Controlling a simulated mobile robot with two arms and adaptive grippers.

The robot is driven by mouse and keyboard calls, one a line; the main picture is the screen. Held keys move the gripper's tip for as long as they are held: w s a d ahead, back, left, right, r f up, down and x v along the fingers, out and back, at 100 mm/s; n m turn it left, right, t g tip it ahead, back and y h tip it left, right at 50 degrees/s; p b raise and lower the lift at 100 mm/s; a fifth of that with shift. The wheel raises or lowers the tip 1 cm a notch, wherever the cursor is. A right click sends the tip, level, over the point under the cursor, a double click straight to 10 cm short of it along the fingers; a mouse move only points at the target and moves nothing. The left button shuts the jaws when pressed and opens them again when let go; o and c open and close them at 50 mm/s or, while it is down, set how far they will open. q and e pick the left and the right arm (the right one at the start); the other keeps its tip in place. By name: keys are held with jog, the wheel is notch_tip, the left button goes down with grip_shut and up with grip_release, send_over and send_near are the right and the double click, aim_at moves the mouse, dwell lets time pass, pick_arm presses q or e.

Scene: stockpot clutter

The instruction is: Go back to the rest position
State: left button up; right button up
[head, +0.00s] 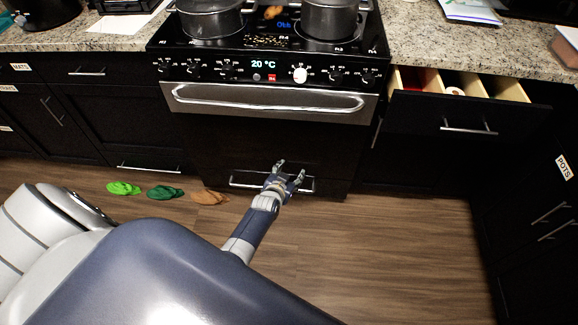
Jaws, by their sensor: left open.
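My left gripper (289,175) is in the head view, low in front of the stove's bottom drawer. Its two fingers are spread and nothing is between them. It overlaps the horizontal handle of that drawer (245,181) in the picture; I cannot tell whether it touches it. My right gripper is not in view.
The stove (265,140) stands ahead with two dark pots (330,18) (210,18) on top. At right, a drawer (460,117) with dividers stands open below the granite counter (480,50). Green and brown slippers (165,192) lie on the floor at left. The wooden floor (400,250) at right is clear.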

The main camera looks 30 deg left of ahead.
pick_arm(q)
jog(key=shift+f, duration=0.1)
dwell(0.4)
jog(key=s+d+f+g+h, duration=0.1)
jog(key=s+d+f+g, duration=0.25)
jog(key=s+f, duration=0.75)
jog(key=s+d+f+g, duration=0.1)
jog(key=s+f, duration=0.4)
jog(key=s, duration=0.8)
jog(key=s+d+f+m+g+h, duration=0.1)
jog(key=s+f+g, duration=0.3)
jog(key=s, duration=0.9)
jog(key=s+d+f+m+g, duration=0.1)
jog(key=s+f, duration=0.5)
jog(key=s, duration=0.7)
jog(key=shift+s+d+g, duration=0.2)
jog(key=shift+d+g, duration=0.35)
jog(key=shift+g, duration=0.2)
jog(key=shift+r, duration=0.1)
